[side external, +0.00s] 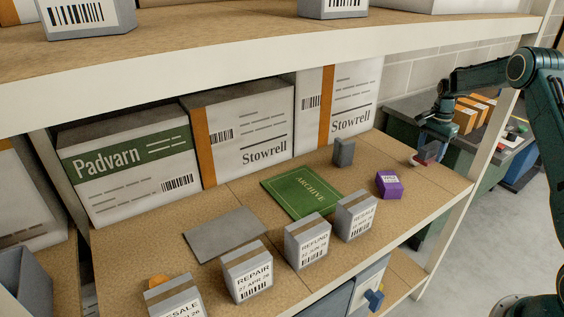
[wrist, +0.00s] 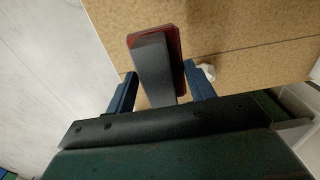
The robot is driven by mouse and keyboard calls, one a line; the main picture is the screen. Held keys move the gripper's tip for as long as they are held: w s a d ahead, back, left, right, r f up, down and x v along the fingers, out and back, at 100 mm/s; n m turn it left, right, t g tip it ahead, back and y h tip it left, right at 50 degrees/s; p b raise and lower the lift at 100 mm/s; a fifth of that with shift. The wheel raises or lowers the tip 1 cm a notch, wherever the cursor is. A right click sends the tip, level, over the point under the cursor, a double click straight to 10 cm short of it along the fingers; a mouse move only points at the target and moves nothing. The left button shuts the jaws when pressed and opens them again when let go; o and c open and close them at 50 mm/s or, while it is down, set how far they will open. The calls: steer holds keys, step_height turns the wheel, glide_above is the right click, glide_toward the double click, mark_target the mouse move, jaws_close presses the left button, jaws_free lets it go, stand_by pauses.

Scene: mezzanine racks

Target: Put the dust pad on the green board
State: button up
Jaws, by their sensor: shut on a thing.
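The dust pad (wrist: 172,42) has a dark grey handle on a red base. In the wrist view my gripper (wrist: 160,82) has its two blue fingers on either side of the handle, shut on it. In the side view my gripper (side external: 432,140) is at the right end of the shelf, with the dust pad (side external: 427,154) under it. I cannot tell whether the pad touches the shelf. The green board (side external: 292,199), marked ARCHIVE, lies flat mid-shelf, left of my gripper, with its top clear.
A purple box (side external: 389,186) and a dark grey block (side external: 344,152) stand between my gripper and the green board. Labelled boxes, including REFUND (side external: 307,243), line the front edge. A grey board (side external: 224,234) lies farther left. Large cartons (side external: 240,130) stand behind; an upper shelf (side external: 250,65) overhangs.

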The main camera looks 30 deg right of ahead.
steer(key=w+a, duration=0.4)
steer(key=a, duration=0.4)
steer(key=w+a, duration=0.5)
steer(key=a, duration=0.4)
glide_above(315, 202)
steer(key=shift+f, duration=4.4)
steer(key=shift+f, duration=0.1)
steer(key=o, duration=1)
steer(key=shift+c, duration=0.2)
steer(key=shift+o, duration=0.2)
step_height(315, 202, up, 8)
steer(key=shift+s+d+f, duration=0.1)
steer(key=shift+d+f, duration=0.05)
